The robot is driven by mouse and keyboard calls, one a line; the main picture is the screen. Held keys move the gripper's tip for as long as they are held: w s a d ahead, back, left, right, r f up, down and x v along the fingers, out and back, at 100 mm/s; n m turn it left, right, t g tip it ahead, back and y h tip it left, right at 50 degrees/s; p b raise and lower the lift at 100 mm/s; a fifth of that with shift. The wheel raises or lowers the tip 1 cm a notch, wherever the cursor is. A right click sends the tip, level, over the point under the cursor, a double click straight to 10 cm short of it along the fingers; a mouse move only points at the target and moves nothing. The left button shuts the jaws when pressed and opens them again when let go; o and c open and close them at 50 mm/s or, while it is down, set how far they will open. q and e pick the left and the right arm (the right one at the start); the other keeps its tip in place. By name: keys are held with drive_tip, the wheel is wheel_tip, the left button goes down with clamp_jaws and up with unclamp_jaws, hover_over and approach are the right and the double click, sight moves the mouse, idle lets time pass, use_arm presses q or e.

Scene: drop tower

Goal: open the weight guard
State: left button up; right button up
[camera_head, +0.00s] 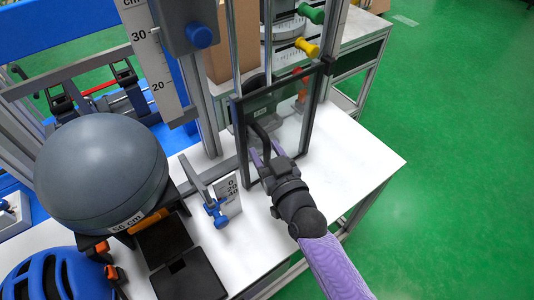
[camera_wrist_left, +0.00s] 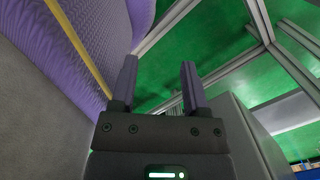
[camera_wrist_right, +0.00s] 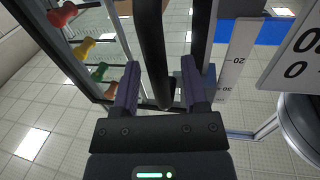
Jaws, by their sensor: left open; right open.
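The weight guard (camera_head: 297,131) is a clear panel in a dark frame, standing upright on the white table. Its black bar handle (camera_head: 261,136) is on the near face. My right gripper (camera_head: 264,154) is at this handle, with its fingers open. In the right wrist view the handle (camera_wrist_right: 153,45) runs between the two open fingers (camera_wrist_right: 158,88), with a gap visible on both sides; I cannot tell whether either finger touches it. My left gripper (camera_wrist_left: 158,85) is open and empty in the left wrist view, low near metal frame bars.
A large grey ball (camera_head: 101,170) sits left on a stand, with a blue helmet (camera_head: 57,277) below it. A small lever with a blue knob (camera_head: 217,210) stands near the guard. Coloured knobs (camera_head: 307,48) are behind. The table's right corner (camera_head: 375,160) is clear.

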clamp_jaws()
idle(1.4)
